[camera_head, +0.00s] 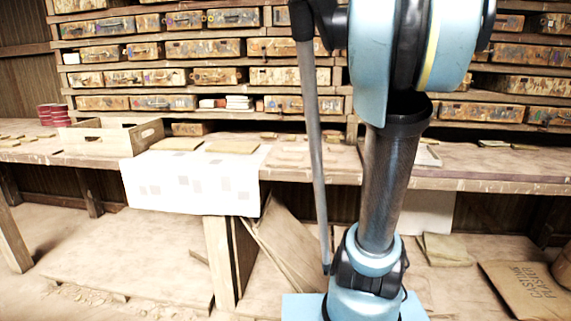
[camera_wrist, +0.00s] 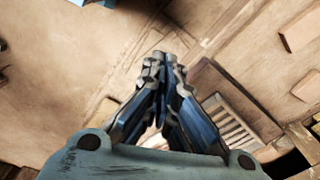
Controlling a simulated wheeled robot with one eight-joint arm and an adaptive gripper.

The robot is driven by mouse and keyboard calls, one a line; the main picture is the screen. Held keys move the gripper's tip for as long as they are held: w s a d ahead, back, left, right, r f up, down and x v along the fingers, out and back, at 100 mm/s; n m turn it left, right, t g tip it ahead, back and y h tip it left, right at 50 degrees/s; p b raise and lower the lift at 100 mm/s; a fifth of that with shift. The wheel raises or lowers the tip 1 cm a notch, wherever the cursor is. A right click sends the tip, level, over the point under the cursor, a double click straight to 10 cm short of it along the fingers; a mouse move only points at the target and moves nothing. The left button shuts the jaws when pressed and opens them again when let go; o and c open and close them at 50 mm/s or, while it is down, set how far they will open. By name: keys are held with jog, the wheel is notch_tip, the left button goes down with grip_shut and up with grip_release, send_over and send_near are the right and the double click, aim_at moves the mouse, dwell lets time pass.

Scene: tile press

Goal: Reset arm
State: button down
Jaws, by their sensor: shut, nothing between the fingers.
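My gripper (camera_wrist: 164,62) shows in the wrist view with its two fingers brought together at the tips and nothing between them. It hangs over a dusty, pale brown surface and touches nothing that I can see. In the head view my blue and dark arm stands upright in front of the workbench (camera_head: 305,170), right of centre. The gripper itself cannot be made out in the head view.
The bench holds a wooden crate (camera_head: 84,139), a stack of red discs (camera_head: 53,115) and a pale patterned cloth (camera_head: 195,188) over its front edge. Shelves of worn cases (camera_head: 205,48) fill the back wall. A casting plaster sack (camera_head: 528,290) lies low at right.

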jog(key=s+a+f+n, duration=0.6)
jog(key=s+f+n, duration=0.1)
jog(key=f, duration=0.3)
jog(key=s+a+f+n+t, duration=0.1)
jog(key=s+a+f+n, duration=0.4)
jog(key=f, duration=0.6)
jog(key=s+n, duration=0.2)
jog(key=shift+s+a+n+t, duration=0.15)
jog(key=shift+a+n+t, duration=0.15)
jog(key=shift+a+n, duration=0.1)
jog(key=shift+f, duration=0.1)
